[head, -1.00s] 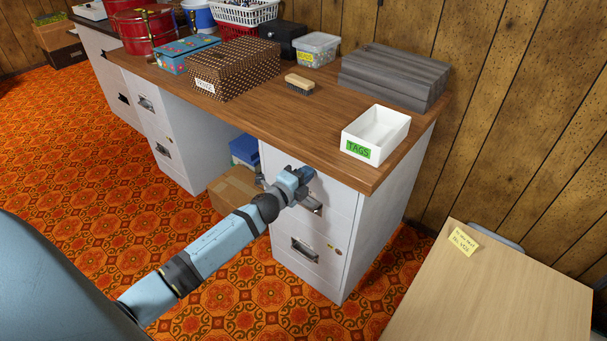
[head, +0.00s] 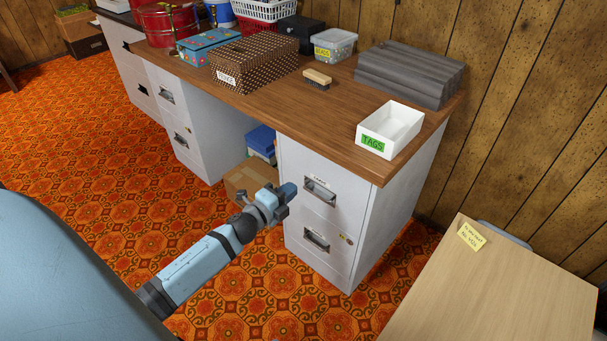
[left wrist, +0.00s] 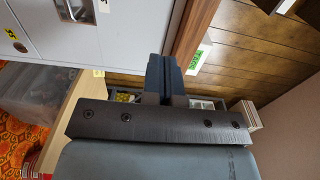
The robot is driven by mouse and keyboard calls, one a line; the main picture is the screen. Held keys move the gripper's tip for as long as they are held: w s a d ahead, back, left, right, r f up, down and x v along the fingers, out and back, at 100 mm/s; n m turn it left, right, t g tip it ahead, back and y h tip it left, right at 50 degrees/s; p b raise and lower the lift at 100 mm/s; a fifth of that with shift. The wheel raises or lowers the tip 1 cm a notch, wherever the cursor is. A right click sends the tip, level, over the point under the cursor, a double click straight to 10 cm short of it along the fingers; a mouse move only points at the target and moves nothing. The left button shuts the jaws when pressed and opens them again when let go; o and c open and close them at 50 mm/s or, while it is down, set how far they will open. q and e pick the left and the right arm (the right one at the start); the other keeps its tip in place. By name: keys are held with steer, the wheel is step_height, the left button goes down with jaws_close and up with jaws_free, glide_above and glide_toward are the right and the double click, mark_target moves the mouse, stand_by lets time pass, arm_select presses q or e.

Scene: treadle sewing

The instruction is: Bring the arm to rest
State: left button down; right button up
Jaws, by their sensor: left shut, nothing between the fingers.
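My left arm reaches in from the lower left in the head view. Its gripper (head: 287,193) is shut and empty, in front of the left edge of the right-hand grey filing cabinet (head: 335,170). It appears apart from the cabinet's drawer handles. In the left wrist view the dark fingers of the gripper (left wrist: 165,75) are closed together, with the cabinet (left wrist: 80,35) at the upper left. My right gripper is in neither view.
The wooden desktop (head: 300,108) holds a white TAGS tray (head: 402,120), a brush (head: 317,78), a dotted box (head: 255,62) and grey stacked slabs (head: 410,75). A cardboard box (head: 247,180) sits under the desk. A pale table (head: 490,290) stands at lower right. Orange carpet lies open at left.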

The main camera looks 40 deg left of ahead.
arm_select(q)
steer(key=shift+s, duration=0.25)
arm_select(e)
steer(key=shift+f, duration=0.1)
